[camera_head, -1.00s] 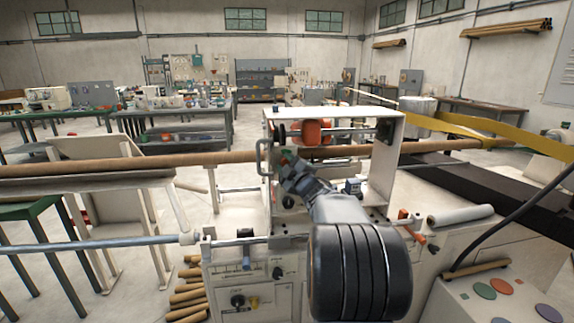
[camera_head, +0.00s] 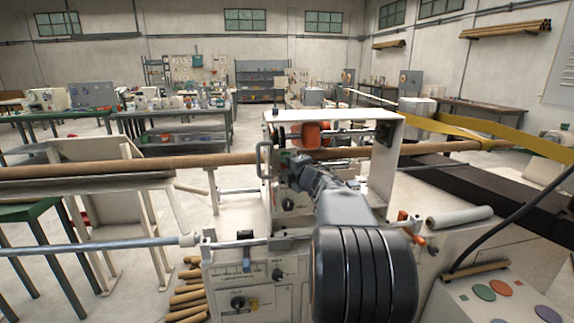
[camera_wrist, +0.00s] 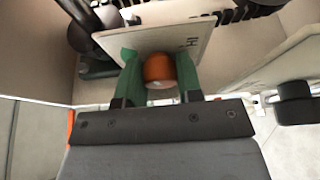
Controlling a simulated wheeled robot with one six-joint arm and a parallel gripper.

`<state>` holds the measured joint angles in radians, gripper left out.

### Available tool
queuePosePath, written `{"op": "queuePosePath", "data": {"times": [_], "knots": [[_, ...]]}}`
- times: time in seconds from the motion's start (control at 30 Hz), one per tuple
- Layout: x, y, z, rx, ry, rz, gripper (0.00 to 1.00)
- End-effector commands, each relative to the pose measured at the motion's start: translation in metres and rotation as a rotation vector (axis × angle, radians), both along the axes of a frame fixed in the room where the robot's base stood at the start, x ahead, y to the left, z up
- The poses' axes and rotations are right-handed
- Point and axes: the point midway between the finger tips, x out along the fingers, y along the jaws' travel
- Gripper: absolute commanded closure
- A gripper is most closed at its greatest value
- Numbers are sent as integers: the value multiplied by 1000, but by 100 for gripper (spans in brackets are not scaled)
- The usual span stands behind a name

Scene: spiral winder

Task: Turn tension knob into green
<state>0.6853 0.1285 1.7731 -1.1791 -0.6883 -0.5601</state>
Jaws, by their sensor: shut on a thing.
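In the wrist view an orange knob (camera_wrist: 158,69) sits between the two green fingers of my gripper (camera_wrist: 158,80), which is shut on it. Behind the knob is an off-white plate (camera_wrist: 195,55) with dark lettering. A green patch shows on the plate's left, next to the left finger; I cannot make out a pointer on the knob. In the head view my gripper (camera_head: 287,164) is at the left front of the white winder frame (camera_head: 385,165). The knob is hidden there by my gripper and wrist.
A long cardboard tube (camera_head: 120,166) runs across just behind my gripper. An orange part (camera_head: 312,133) sits on a rod above it. A lower panel with dark knobs (camera_head: 238,302) is below left. In the wrist view a dark round knob (camera_wrist: 294,103) stands to the right.

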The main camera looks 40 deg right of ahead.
Motion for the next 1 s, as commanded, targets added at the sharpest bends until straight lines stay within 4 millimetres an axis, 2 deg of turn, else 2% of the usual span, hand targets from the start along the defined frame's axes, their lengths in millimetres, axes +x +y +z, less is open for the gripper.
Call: {"op": "queuePosePath", "data": {"times": [0.5, 1.0], "knots": [[0, 1, 4, -414, 201, 0, 90], [0, 1, 2, -619, 301, 1, 90]]}}
